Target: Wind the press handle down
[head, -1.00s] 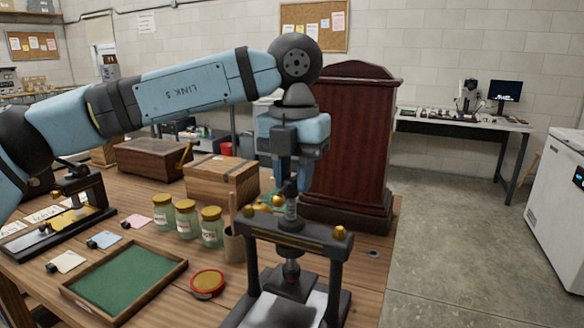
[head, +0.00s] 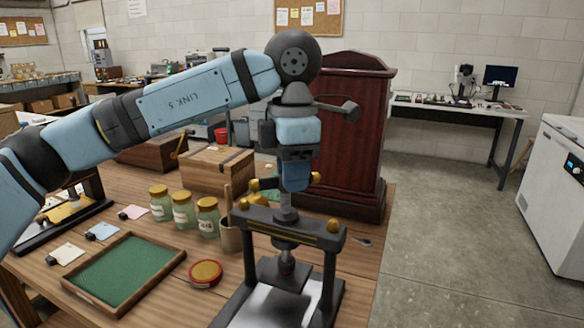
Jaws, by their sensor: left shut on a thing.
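The press (head: 290,228) stands at the front of the wooden table, with a dark frame, brass bolts on its crossbeam and a pale metal bed (head: 268,305). Its vertical screw runs through the crossbeam to a dark pressing plate (head: 286,270), which hangs above the bed with a gap. The press handle (head: 267,184) is a bar with brass ends on top of the screw. My left gripper (head: 294,182) points straight down over the screw and is shut on the handle's middle, hiding most of it. My right gripper is out of view.
A tall dark red wooden case (head: 350,130) stands close behind. Open floor lies to the right.

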